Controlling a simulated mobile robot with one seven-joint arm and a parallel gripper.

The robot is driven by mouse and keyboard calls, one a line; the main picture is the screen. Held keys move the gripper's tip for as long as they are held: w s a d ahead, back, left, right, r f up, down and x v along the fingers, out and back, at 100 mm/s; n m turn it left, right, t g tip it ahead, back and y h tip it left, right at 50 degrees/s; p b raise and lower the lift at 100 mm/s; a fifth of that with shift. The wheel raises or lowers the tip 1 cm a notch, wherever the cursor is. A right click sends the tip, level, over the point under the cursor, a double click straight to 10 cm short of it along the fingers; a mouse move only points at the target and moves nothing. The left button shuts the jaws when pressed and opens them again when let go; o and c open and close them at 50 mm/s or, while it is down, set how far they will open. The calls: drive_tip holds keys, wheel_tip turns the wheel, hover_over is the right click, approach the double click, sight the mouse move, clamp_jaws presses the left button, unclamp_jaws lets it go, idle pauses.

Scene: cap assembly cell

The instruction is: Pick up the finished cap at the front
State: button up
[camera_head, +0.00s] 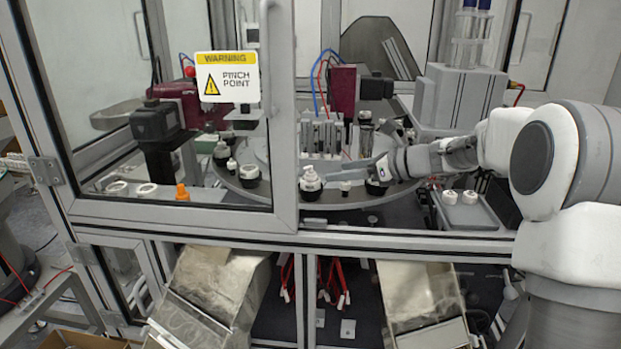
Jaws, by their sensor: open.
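A white cap (310,178) sits upright in a dark round holder at the front edge of the turntable (290,193), just right of the door post. My gripper (338,173) reaches in from the right, with its fingers pointing left toward this cap. The gripper is open and empty. Its fingertips look a little to the right of the cap, with a small gap. Their depth relative to the cap is hard to tell at this size.
More holders with white parts (249,172) stand around the turntable. A glass door with a warning sign (227,77) covers the left side. Two white caps (470,197) sit at the right. Chutes (424,300) lie below.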

sight(314, 173)
drive_tip(key=p+x, duration=0.1)
drive_tip(key=x, duration=0.7)
drive_tip(key=shift+w+a, duration=0.3)
drive_tip(key=c, duration=1)
